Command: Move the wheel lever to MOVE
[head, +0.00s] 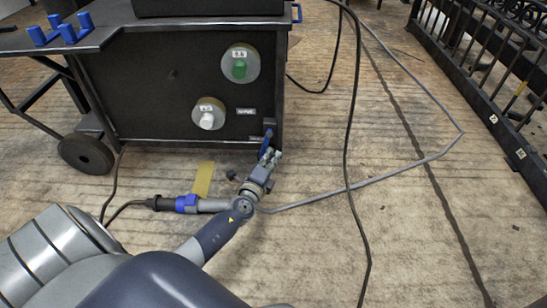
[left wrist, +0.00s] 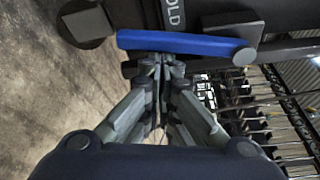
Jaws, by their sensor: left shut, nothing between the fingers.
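The wheel lever (head: 266,143) is a blue bar at the lower right corner of the black cart (head: 150,95). In the left wrist view the blue lever (left wrist: 185,43) lies almost level across the upper middle, with its round pivot end at the right. A label (left wrist: 175,14) reading "OLD", its start cut off, is beside it. My left gripper (head: 275,157) is at the lever's lower end. Its fingertips (left wrist: 160,62) are shut, empty and just below the bar in the wrist view; I cannot tell whether they touch. My right gripper is not in view.
A wheel (head: 86,154) stands at the cart's left. A cable connector with a blue ring (head: 187,204) lies beside my left arm. A black cable (head: 350,150) and a grey cable (head: 400,170) cross the floor. A railing (head: 490,80) is at the right.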

